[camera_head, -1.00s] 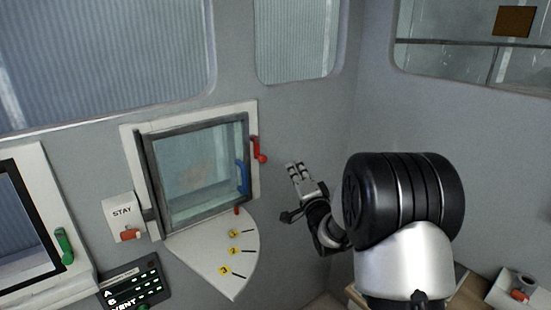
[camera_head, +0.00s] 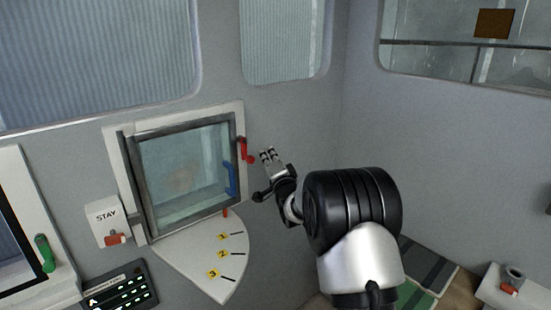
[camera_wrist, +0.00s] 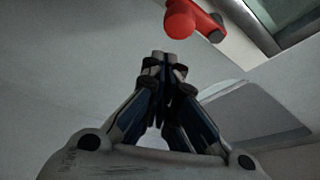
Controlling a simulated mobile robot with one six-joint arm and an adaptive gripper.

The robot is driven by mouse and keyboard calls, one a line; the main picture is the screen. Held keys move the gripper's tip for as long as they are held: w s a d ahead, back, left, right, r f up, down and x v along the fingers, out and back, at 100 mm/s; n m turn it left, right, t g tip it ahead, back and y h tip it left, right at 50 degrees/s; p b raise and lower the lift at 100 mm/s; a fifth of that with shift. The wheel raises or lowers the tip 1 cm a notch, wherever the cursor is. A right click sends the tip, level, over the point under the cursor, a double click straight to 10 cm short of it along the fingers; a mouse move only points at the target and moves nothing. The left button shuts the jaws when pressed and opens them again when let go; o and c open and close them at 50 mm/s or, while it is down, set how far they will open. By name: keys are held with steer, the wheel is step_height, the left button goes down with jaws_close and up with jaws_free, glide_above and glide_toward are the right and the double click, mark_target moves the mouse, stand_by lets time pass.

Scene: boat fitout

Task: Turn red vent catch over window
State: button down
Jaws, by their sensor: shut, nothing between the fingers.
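The red vent catch (camera_head: 245,151) is on the right side of the vent window's white frame, a red lever with a round knob at its lower end. In the wrist view the red catch (camera_wrist: 195,20) shows at the top, its knob just beyond my fingertips. My gripper (camera_head: 268,154) is just right of the catch, with its fingers pointing up toward it. In the wrist view my gripper (camera_wrist: 163,57) has its fingertips together and nothing between them.
A white quarter-round plate (camera_head: 200,262) with numbered yellow marks juts out below the window. A STAY box (camera_head: 106,222) with a red lever is left of it. A green handle (camera_head: 45,252) and a black panel (camera_head: 121,288) are at lower left.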

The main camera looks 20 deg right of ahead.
steer(key=shift+s+a+f, duration=0.15)
steer(key=shift+a, duration=0.25)
steer(key=shift+s+a+f, duration=0.1)
steer(key=shift+s+a, duration=0.05)
steer(key=shift+a, duration=0.25)
steer(key=shift+s+a+m, duration=0.1)
steer(key=shift+a+m, duration=0.05)
steer(key=shift+m, duration=0.65)
